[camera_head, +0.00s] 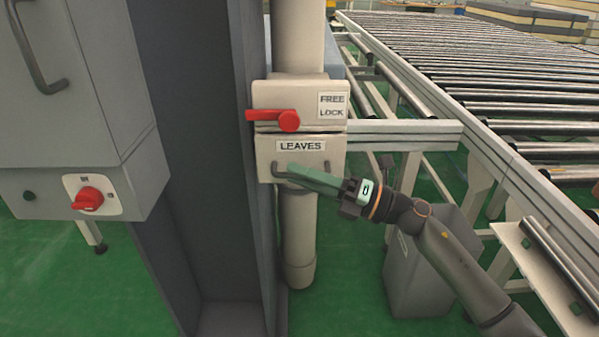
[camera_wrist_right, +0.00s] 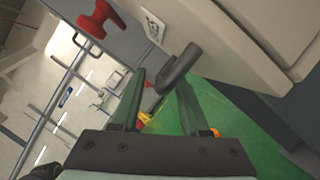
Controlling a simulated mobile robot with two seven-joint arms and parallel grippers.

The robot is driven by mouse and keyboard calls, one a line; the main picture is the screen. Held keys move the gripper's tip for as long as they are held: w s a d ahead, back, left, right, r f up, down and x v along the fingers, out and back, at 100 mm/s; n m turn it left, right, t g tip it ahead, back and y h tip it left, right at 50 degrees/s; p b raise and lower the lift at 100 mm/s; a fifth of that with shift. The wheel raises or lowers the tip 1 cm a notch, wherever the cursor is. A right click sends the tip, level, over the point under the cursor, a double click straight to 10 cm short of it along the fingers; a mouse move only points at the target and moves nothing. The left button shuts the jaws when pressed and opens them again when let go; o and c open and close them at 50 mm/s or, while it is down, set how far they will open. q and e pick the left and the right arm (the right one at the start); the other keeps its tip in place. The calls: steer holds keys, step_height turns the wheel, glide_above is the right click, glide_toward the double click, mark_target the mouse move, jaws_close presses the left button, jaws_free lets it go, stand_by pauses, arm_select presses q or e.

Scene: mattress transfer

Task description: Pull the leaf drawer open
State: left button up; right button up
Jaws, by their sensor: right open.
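The leaf drawer (camera_head: 264,150) is a cream box front labelled LEAVES on the pale column, and it looks closed. Its dark bar handle (camera_head: 276,173) is partly hidden behind my right gripper (camera_head: 292,171) in the head view. The right gripper has green fingers and reaches in from the right, at the handle. In the right wrist view the fingers (camera_wrist_right: 161,80) stand apart, with the grey curved handle (camera_wrist_right: 180,66) showing between their tips. I cannot tell whether either finger touches it. My left gripper is not in view.
Above the drawer is a FREE/LOCK box (camera_head: 300,96) with a red lever (camera_head: 288,121). A grey cabinet (camera_head: 75,90) with a red knob stands left. A roller conveyor (camera_head: 500,80) runs on the right. A grey bin (camera_head: 425,275) stands below my right arm.

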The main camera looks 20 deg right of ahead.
steer(key=shift+w+a, duration=0.2)
steer(key=shift+a, duration=0.05)
steer(key=shift+c, duration=0.4)
jaws_close()
steer(key=shift+r, duration=0.1)
stand_by(0.8)
